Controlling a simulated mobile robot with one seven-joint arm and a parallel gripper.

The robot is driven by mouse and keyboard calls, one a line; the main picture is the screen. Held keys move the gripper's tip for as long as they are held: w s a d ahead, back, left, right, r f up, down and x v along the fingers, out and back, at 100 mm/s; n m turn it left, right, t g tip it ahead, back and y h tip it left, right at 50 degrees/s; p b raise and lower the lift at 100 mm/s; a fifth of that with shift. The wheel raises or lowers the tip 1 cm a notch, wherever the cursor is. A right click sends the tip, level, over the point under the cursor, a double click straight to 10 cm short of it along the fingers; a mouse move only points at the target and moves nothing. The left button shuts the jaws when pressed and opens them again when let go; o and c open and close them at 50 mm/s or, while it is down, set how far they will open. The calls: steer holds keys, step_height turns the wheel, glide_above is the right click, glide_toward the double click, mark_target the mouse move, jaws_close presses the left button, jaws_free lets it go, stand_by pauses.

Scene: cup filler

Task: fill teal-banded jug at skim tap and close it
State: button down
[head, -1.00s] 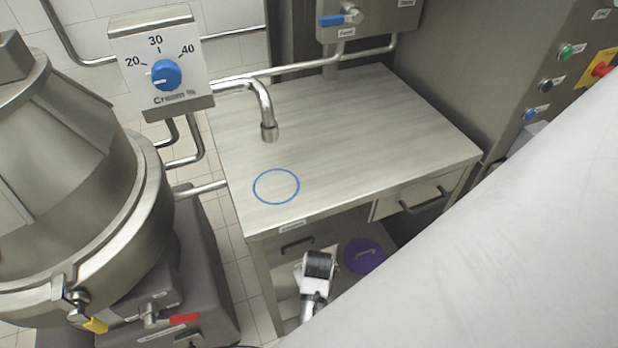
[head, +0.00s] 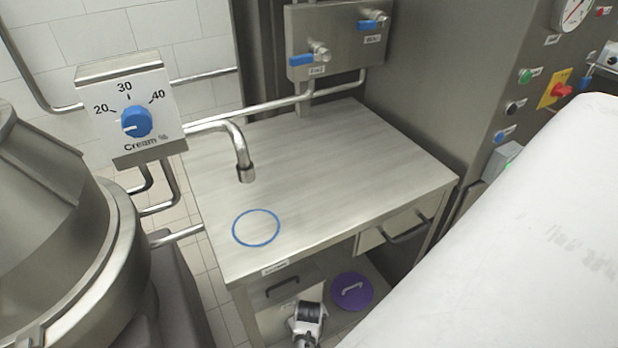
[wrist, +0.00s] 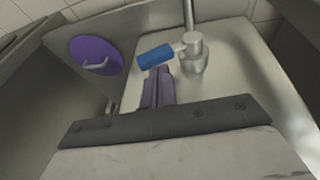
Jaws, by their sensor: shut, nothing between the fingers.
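My gripper (wrist: 158,85) is in the wrist view with its dark purplish fingers shut and empty. Its tips are close to a metal tap with a blue lever (wrist: 155,57); I cannot tell whether they touch. I cannot tell which tap this is, as no label on it can be read there. No teal-banded jug shows in any view. In the head view a bent metal spout (head: 246,170) hangs over the steel table (head: 330,160), behind a blue ring (head: 256,228) marked on the bare top.
A Cream % dial (head: 136,122) is at the left, beside a large steel vessel (head: 60,230). Two blue-levered valves sit on a panel (head: 335,30) at the back. A purple disc with a handle (head: 351,292) is under the table. Buttons line the cabinet at right.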

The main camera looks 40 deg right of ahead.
steer(key=shift+d+f, duration=0.2)
steer(key=shift+f, duration=0.25)
steer(key=shift+s+d+f+y, duration=0.15)
steer(key=shift+d+f+y, duration=0.3)
steer(key=shift+d+y, duration=0.35)
steer(key=shift+s+d+f+m+t+y+b, duration=0.1)
steer(key=shift+f+m+t+y+b, duration=0.1)
steer(key=shift+f+y+b, duration=0.15)
steer(key=shift+d+f+m+t+y+b, duration=0.1)
steer(key=shift+f+t+y+b, duration=0.1)
steer(key=shift+y+b, duration=0.25)
steer(key=shift+s+d+f+b, duration=0.1)
steer(key=shift+d+f+b, duration=0.15)
steer(key=shift+f+b, duration=0.1)
steer(key=shift+r, duration=0.1)
